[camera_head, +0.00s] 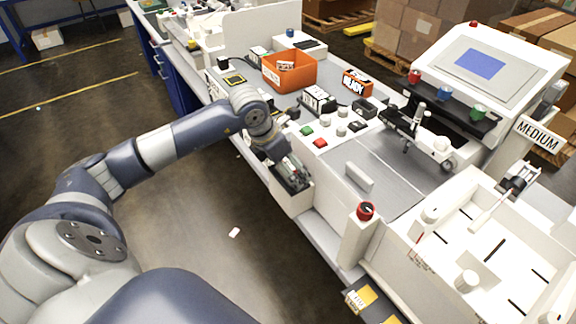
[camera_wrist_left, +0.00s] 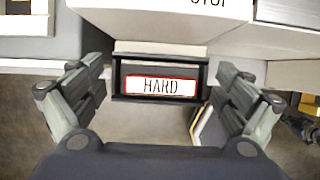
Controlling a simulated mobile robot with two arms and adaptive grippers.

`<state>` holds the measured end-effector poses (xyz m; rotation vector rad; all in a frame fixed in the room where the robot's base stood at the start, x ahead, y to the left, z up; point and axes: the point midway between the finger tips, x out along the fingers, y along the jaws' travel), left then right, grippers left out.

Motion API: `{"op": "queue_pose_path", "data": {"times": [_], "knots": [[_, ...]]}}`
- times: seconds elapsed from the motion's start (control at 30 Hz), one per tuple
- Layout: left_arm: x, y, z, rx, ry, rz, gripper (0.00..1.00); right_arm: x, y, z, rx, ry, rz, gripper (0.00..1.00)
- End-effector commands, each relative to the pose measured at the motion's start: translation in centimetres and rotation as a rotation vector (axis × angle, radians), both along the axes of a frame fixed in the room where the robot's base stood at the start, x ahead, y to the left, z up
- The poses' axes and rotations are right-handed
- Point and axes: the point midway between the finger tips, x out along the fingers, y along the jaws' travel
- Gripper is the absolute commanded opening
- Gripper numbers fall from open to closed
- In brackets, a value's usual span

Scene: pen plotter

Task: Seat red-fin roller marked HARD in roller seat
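A white plate marked HARD (camera_wrist_left: 161,86) with a red edge shows in the left wrist view, set in a dark rectangular frame. I cannot see a roller body behind it. My left gripper (camera_wrist_left: 157,112) is open, with one finger on each side of the plate and a gap to both. In the head view my left gripper (camera_head: 291,174) is at the near edge of the white machine, where the arm hides the HARD plate. I cannot tell which part is the roller seat. My right gripper is not in view.
A MEDIUM sign (camera_head: 537,138) is at the right of the machine. A red-topped post (camera_head: 365,212) stands at the near edge. An orange bin (camera_head: 304,77) and small coloured buttons sit behind the gripper. Floor to the left is mostly clear.

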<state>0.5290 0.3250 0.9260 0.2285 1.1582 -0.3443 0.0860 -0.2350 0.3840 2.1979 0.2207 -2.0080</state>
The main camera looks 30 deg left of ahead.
Motion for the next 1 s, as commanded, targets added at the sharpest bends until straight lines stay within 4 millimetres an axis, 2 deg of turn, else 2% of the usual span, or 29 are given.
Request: {"op": "queue_pose_path", "data": {"times": [0.27, 0.4, 0.8, 1.0], "knots": [[0.0, 0.0, 0.1, 0.0, 0.0, 0.0, 0.94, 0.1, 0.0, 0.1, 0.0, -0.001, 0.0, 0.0], [-0.2, 0.2, 0.9, 0.001, -0.002, 0.001, 0.94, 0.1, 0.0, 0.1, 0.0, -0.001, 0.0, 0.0], [-3.1, 1.4, 8.5, 0.003, -0.003, 0.001, 0.94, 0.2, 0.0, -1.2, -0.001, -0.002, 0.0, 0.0], [-4.0, 1.7, 10.9, 0.0, -0.001, 0.0, 0.94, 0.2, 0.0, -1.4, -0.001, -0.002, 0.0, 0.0]]}}
